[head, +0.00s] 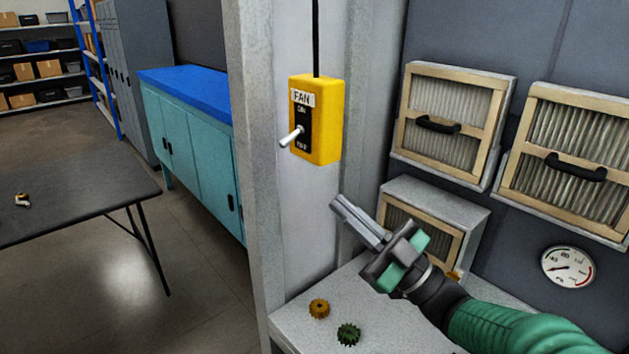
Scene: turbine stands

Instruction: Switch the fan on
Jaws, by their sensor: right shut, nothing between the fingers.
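A yellow switch box (323,120) labelled FAN is mounted on a grey upright post, with a black cable running up from it. Its silver toggle lever (291,137) sticks out to the left from the black plate, which has markings above and below; the lever's exact setting is hard to tell. My right gripper (337,204) is shut and empty. It is below and slightly right of the box, apart from it, its fingers pointing up and left. My left gripper is not in view.
Filter panels with black handles (437,125) (572,174) and a round gauge (568,267) are on the right wall. An orange gear (319,308) and a green gear (348,334) lie on the grey ledge (290,321) below. A dark table (75,195) stands at left.

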